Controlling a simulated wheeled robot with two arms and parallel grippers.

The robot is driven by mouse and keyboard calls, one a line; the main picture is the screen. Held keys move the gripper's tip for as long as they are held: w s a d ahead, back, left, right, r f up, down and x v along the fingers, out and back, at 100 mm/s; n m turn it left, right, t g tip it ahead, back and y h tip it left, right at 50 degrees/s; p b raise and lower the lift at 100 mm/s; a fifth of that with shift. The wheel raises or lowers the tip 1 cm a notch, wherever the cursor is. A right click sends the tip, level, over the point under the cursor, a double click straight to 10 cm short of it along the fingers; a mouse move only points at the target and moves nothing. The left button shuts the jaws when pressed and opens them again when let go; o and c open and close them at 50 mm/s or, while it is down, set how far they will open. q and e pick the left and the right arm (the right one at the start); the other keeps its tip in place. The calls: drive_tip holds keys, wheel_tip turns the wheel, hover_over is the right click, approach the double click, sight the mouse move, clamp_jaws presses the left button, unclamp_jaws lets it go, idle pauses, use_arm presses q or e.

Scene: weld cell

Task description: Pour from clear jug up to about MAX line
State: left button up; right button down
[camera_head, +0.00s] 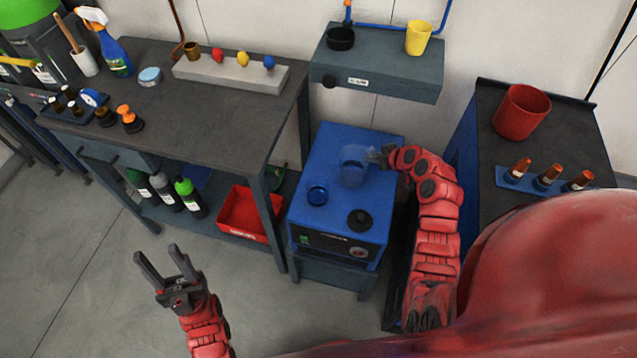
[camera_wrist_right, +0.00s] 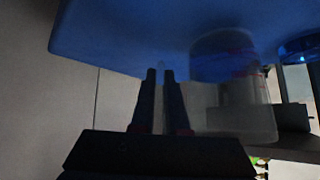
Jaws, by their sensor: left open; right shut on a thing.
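The clear jug (camera_head: 354,168) is at the back of the blue machine's top (camera_head: 345,140), apart from the round blue-rimmed opening (camera_head: 317,193). It looks roughly upright; I cannot tell if it touches the top. My right gripper (camera_head: 381,157) is shut on the jug from the right. In the right wrist view the gripper (camera_wrist_right: 160,75) is beside the see-through jug (camera_wrist_right: 238,108), which has faint red marks. Its liquid level and a MAX line are not readable. A black cap (camera_head: 360,220) lies on the machine's top. My left gripper (camera_head: 158,252) is open and empty above the floor.
A workbench (camera_head: 220,120) with bottles and tools stands left, a red bin (camera_head: 243,213) on its lower shelf. A wall shelf (camera_head: 375,72) holds a yellow cup (camera_head: 419,38) behind the machine. A dark cabinet (camera_head: 550,130) with a red pot (camera_head: 521,111) stands right.

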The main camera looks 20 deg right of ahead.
drive_tip(key=shift+a+r, duration=0.1)
drive_tip(key=shift+r, duration=0.1)
drive_tip(key=s+a+r+n+t+h+p, duration=0.1)
drive_tip(key=a+r+n+h+p, duration=0.1)
drive_tip(key=r, duration=0.4)
drive_tip(key=s+a+r+n+t+h+p, duration=0.1)
drive_tip(key=a+r+n+t+h+p, duration=0.1)
drive_tip(key=a+r+h+p, duration=0.2)
drive_tip(key=shift+a+r+h, duration=0.6)
drive_tip(key=shift+r+h, duration=0.1)
drive_tip(key=shift+r, duration=0.2)
drive_tip(key=shift+a+r+n, duration=0.15)
drive_tip(key=shift+r+n, duration=0.15)
drive_tip(key=shift+r, duration=0.05)
idle(0.4)
drive_tip(key=b, duration=0.1)
drive_tip(key=h+b, duration=0.1)
drive_tip(key=b, duration=0.1)
drive_tip(key=shift+s+a+n+t+b, duration=0.15)
drive_tip(key=shift+a+n+t+b, duration=0.15)
drive_tip(key=shift+n+t, duration=0.1)
idle(0.6)
